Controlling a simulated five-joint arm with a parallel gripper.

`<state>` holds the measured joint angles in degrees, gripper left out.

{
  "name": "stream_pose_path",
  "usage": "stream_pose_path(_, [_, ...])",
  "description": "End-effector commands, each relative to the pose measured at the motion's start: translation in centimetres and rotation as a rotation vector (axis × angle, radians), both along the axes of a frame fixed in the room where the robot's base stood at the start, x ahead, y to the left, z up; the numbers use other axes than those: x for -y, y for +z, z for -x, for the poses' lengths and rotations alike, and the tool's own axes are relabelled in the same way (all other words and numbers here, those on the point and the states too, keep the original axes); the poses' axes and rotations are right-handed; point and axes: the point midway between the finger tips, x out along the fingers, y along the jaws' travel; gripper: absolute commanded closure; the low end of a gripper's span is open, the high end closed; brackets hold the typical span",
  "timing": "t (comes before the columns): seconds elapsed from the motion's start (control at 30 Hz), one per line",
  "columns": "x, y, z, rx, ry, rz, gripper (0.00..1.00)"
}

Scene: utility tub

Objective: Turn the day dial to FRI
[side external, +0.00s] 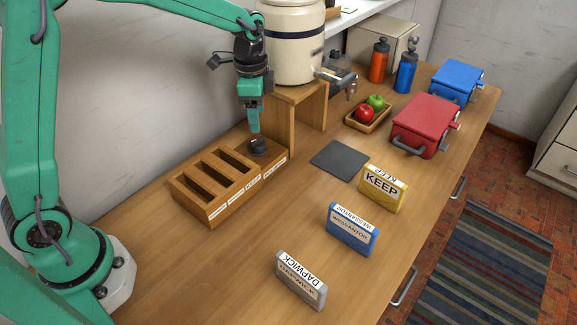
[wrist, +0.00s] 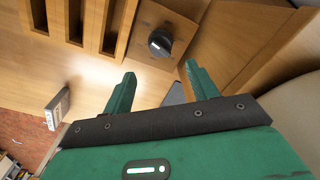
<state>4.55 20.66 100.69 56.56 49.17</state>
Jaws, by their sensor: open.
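The day dial is a dark round knob (side external: 258,145) on the right end of a wooden organizer box (side external: 211,217). A pale label strip runs along the box front, too small to read, so I cannot tell which day the dial points to. In the wrist view the knob (wrist: 160,42) shows a small white mark on its side. My gripper (side external: 253,128) is just above the knob, pointing down. In the wrist view its two green fingers (wrist: 160,85) are apart, with nothing between them; the knob lies beyond the fingertips.
Right of the box stands a wooden riser (side external: 310,108) under a cream dispenser (side external: 292,45). Grey, blue and yellow labelled blocks (side external: 351,230) stand in front. A dark mat (side external: 339,160), a fruit tray (side external: 368,121) and a red toolbox (side external: 424,125) lie further right. The front left table is clear.

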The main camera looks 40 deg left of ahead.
Motion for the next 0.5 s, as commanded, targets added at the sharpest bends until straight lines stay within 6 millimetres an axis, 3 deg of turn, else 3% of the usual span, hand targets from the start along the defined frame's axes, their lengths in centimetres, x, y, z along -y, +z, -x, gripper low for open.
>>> stream_pose_path(0.5, [0.0, -2.0, 0.0, -0.001, -0.002, 0.0, 0.42])
